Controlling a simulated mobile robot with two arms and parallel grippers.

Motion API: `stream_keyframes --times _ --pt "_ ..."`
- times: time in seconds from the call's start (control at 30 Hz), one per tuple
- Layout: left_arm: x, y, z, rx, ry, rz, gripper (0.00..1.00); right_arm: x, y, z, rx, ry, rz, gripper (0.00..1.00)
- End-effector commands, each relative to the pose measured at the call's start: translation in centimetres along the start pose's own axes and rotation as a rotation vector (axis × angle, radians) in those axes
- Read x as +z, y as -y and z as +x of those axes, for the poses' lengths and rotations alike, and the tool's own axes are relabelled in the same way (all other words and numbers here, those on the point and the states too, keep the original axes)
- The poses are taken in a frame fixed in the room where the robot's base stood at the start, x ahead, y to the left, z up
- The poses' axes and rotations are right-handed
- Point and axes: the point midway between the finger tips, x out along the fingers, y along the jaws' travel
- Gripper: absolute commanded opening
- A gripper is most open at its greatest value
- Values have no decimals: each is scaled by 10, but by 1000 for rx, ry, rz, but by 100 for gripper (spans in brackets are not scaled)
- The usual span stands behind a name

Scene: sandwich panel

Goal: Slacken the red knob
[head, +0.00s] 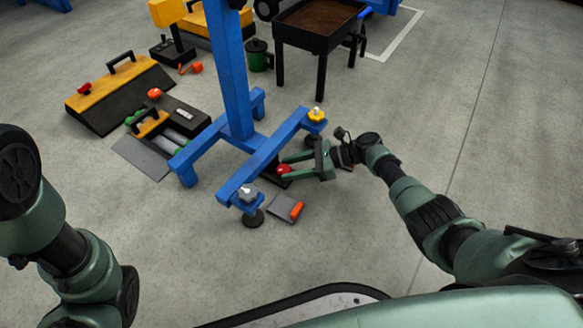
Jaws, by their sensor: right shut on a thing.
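The red knob (284,169) is low at the blue stand (262,158), beside its front crossbar. My right gripper (286,166) reaches in from the right, its green fingers shut on the red knob. The fingers hide part of the knob. Only links of my left arm show at the left edge; my left gripper is out of the picture.
A yellow knob (316,115) and a pale knob (245,192) sit on the crossbar's ends. A grey plate with an orange piece (296,210) lies on the floor in front. Yellow-and-black boxes (118,92) stand left; a black tray table (319,22) stands behind. Floor at the right is clear.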

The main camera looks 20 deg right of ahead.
Motion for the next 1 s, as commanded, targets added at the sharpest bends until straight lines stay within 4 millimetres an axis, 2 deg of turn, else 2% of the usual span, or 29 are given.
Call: stream_keyframes --times 0.13,0.17,0.2,0.23,0.57,0.67,1.0 --pt "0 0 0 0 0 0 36 0 -1 1 2 0 0 3" --pt "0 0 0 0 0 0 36 0 -1 1 2 0 0 46" --pt "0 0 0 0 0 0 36 0 -1 1 2 0 0 57" --pt "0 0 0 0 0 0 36 0 -1 1 2 0 0 62" --pt "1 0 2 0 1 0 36 1 0 -2 0 -1 1 62" --pt "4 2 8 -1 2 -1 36 3 0 -12 -1 -1 1 62" --pt "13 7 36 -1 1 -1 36 2 0 -66 1 -1 3 62"
